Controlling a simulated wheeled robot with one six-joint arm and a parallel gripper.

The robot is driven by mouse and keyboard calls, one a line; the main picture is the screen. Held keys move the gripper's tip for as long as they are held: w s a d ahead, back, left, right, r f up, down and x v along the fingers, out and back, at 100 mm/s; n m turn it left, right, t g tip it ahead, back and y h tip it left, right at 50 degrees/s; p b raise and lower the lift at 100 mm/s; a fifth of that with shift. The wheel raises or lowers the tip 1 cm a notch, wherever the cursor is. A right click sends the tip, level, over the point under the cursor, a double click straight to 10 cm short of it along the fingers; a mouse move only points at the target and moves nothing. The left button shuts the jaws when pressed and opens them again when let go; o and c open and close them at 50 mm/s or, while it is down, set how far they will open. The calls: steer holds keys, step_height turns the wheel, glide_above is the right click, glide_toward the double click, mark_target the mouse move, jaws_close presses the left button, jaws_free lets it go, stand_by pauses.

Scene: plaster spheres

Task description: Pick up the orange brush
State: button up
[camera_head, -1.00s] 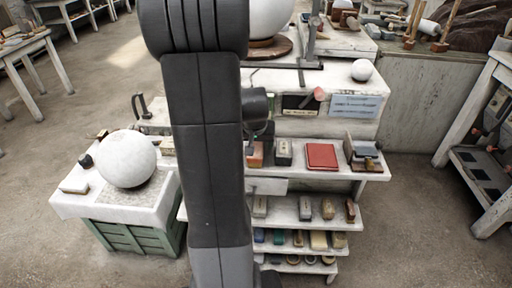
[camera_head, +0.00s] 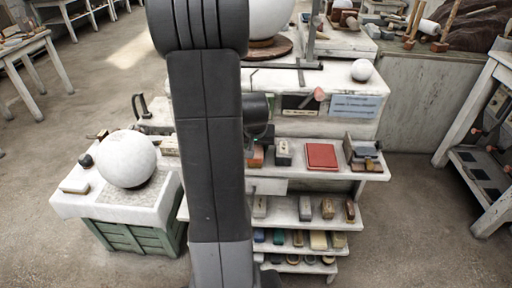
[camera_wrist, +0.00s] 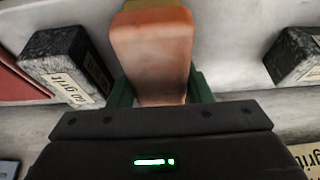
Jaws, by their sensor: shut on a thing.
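The orange brush (camera_wrist: 153,55) is a block with an orange body and a yellowish strip at its far end. In the wrist view it stands between the two green fingers of my gripper (camera_wrist: 160,92), which is shut on it. The brush's near end is hidden by my gripper's dark body. In the head view, part of the orange brush (camera_head: 257,157) shows on the top shelf level, just right of my arm. My arm hides most of my gripper there. I cannot tell whether the brush touches the shelf.
A dark grit block (camera_wrist: 68,62) stands beside the brush, and another dark block (camera_wrist: 293,56) is on its other side. A red box (camera_head: 321,157) lies further right on the shelf (camera_head: 300,171). Lower shelves hold several more blocks. A white sphere (camera_head: 126,158) sits at left.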

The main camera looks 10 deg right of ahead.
steer(key=shift+r, duration=0.2)
steer(key=shift+s+r+b, duration=0.15)
steer(key=shift+r+b, duration=0.05)
steer(key=shift+b, duration=0.1)
step_height(320, 180, up, 7)
steer(key=shift+f, duration=0.1)
steer(key=s+a+b, duration=0.1)
steer(key=s+a, duration=0.1)
steer(key=s, duration=0.7)
steer(key=s+a+b, duration=0.2)
steer(key=s+a, duration=0.1)
steer(key=s, duration=0.7)
steer(key=shift+a+f, duration=0.25)
